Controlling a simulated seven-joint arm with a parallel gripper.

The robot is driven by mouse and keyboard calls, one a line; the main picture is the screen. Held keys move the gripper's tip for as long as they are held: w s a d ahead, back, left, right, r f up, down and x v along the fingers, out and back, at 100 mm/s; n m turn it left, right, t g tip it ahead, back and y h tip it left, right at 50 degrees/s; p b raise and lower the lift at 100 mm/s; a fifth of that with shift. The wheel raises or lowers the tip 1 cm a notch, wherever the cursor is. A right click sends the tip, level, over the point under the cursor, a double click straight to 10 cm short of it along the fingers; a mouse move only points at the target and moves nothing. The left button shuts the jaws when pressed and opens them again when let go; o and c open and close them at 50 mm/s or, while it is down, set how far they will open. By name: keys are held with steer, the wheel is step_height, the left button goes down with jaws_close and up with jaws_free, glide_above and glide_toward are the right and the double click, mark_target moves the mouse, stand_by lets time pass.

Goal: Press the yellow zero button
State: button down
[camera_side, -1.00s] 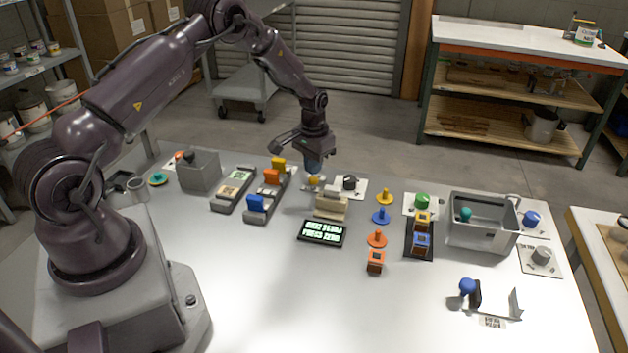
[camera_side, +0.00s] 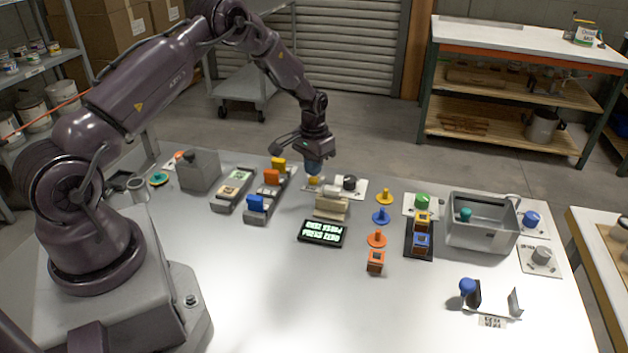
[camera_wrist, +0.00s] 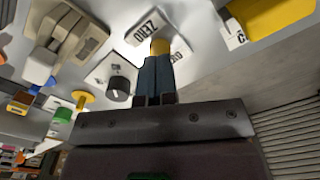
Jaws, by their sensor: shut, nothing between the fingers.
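The yellow zero button (camera_wrist: 160,46) shows in the wrist view just beyond my fingertips, beside a label reading ZERO. In the side view the yellow button (camera_side: 314,181) is a small patch right under my gripper (camera_side: 313,171). My gripper is shut and empty, with its blue fingers pointing down at the button; in the wrist view the fingertips (camera_wrist: 157,60) overlap the button's near edge. I cannot tell whether they touch it. A black display (camera_side: 321,233) on the table shows two lines of text; the lower one appears to read PRESS ZERO.
A black knob (camera_side: 349,182) stands just right of the button. A beige device (camera_side: 332,204) sits in front of it. Slotted holders with coloured blocks (camera_side: 267,192) are to the left. Yellow, blue and orange pegs (camera_side: 382,215) stand to the right.

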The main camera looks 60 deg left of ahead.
mark_target(313, 179)
steer(key=shift+f, duration=0.95)
steer(key=shift+r, duration=1.15)
steer(key=shift+r, duration=2.05)
